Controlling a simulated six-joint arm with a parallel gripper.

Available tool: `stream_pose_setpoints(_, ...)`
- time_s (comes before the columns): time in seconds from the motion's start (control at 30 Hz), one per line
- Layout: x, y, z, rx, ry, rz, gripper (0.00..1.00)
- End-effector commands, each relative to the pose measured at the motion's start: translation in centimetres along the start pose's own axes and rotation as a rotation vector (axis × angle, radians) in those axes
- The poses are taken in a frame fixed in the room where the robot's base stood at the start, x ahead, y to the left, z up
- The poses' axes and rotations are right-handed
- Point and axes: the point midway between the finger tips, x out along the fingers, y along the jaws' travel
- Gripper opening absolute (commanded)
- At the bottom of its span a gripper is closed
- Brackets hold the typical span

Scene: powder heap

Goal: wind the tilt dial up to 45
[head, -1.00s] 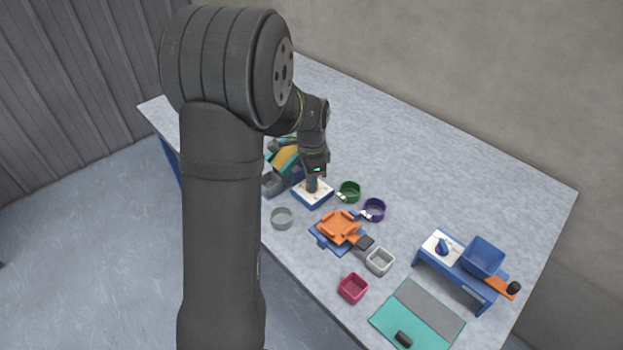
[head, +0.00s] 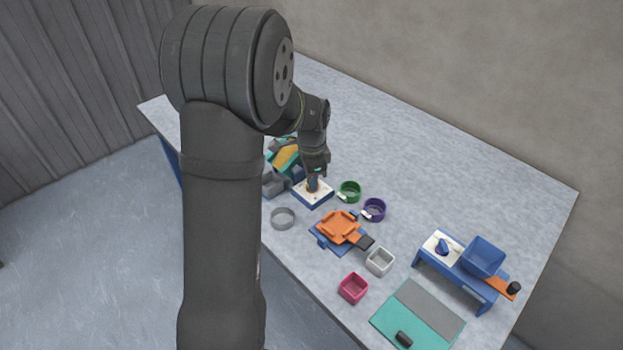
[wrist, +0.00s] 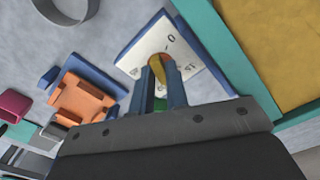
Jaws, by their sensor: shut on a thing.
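The dial is a white marked plate on a blue base (head: 312,197), and it also shows in the wrist view (wrist: 146,50). A 0 and other small marks show on its face. My gripper (head: 314,183) is over the dial, pointing down. In the wrist view its two fingers (wrist: 161,88) are shut on the dial's knob (wrist: 159,63), which shows yellow and orange between them. The fingers hide part of the knob and plate, so I cannot read the setting. A teal-framed tray with a yellow surface (head: 286,157) stands behind the dial, partly hidden by my arm.
A green ring (head: 350,191), a purple ring (head: 374,209) and a grey ring (head: 283,218) lie near the dial. An orange piece on a blue base (head: 340,228) is in front. A blue stand with a bin (head: 483,256) is at the right. The back of the table is clear.

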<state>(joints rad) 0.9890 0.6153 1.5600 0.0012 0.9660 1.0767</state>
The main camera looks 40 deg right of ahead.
Motion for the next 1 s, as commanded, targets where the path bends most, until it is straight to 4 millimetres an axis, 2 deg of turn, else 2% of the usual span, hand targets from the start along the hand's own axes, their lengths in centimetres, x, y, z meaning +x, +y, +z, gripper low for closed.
stream_pose_setpoints(0.17, 0.1, 0.1, -0.3, 0.003, 0.005, 0.001, 0.0)
stream_pose_setpoints(0.2, 0.1, 0.1, -0.3, 0.003, 0.005, 0.002, 0.2)
stream_pose_setpoints(0.27, 0.1, 0.1, -0.3, 0.002, 0.004, 0.002, 0.32)
stream_pose_setpoints(0.63, -0.5, 0.0, -0.1, 0.001, 0.003, -0.001, 0.33)
stream_pose_setpoints(0.77, -2.2, -0.1, -0.1, 0.001, 0.004, -0.003, 0.33)
stream_pose_setpoints(1.0, -8.0, -0.1, -0.2, 0.001, 0.005, -0.004, 0.33)
